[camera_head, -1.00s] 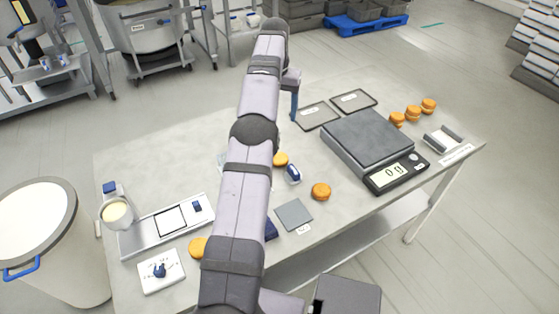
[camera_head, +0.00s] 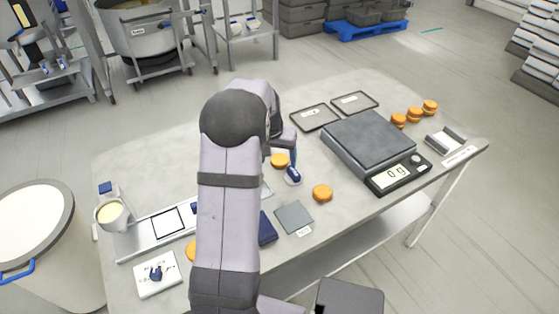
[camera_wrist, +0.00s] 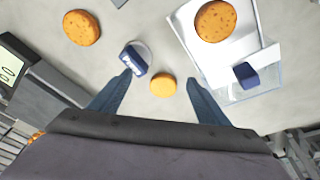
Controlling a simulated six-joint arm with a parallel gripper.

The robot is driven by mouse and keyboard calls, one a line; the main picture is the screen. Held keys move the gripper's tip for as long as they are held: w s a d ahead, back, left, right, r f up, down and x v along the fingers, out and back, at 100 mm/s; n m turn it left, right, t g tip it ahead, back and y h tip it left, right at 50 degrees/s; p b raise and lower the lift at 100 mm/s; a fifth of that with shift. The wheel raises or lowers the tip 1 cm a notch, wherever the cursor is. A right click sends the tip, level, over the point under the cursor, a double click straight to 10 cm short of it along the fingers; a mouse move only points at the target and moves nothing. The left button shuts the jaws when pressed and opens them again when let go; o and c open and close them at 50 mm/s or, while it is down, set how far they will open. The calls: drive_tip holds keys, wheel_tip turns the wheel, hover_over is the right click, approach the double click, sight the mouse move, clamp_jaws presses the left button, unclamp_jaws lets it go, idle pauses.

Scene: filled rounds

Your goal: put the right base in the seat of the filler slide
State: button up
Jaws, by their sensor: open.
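The filler slide (camera_head: 135,245) is a pale metal plate at the left of the table, with a dark-outlined square seat (camera_head: 168,221) that looks empty; my arm covers its right end. An orange round base (camera_head: 322,193) lies right of centre. Another orange round (camera_head: 279,160) lies farther back, near my gripper (camera_head: 285,150). In the wrist view my gripper (camera_wrist: 158,79) is open, with that smaller-looking orange round (camera_wrist: 163,86) between its fingertips, not gripped. The right-of-centre base (camera_wrist: 81,27) shows at upper left. An orange round (camera_head: 192,250) is partly hidden by my arm.
A blue-handled tool (camera_head: 293,175) stands between the two rounds. A scale (camera_head: 350,155) reading 0 g, two dark trays (camera_head: 314,117) and several orange rounds (camera_head: 414,114) occupy the right side. A cream-filled cup (camera_head: 112,213) stands at left.

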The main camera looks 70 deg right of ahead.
sight(279, 158)
drive_tip(key=shift+h, duration=0.7)
drive_tip(key=shift+w+d+f+p, duration=0.2)
drive_tip(key=shift+d+f+p, duration=0.4)
drive_tip(key=shift+d+f, duration=0.4)
drive_tip(key=shift+w+d+f+p, duration=0.2)
drive_tip(key=shift+d+f+p, duration=0.4)
drive_tip(key=shift+d+f, duration=0.35)
drive_tip(key=shift+w+d+f+p, duration=0.2)
drive_tip(key=shift+d+f+p, duration=0.4)
drive_tip(key=shift+d+f, duration=0.35)
drive_tip(key=shift+r, duration=0.1)
drive_tip(key=c, duration=0.9)
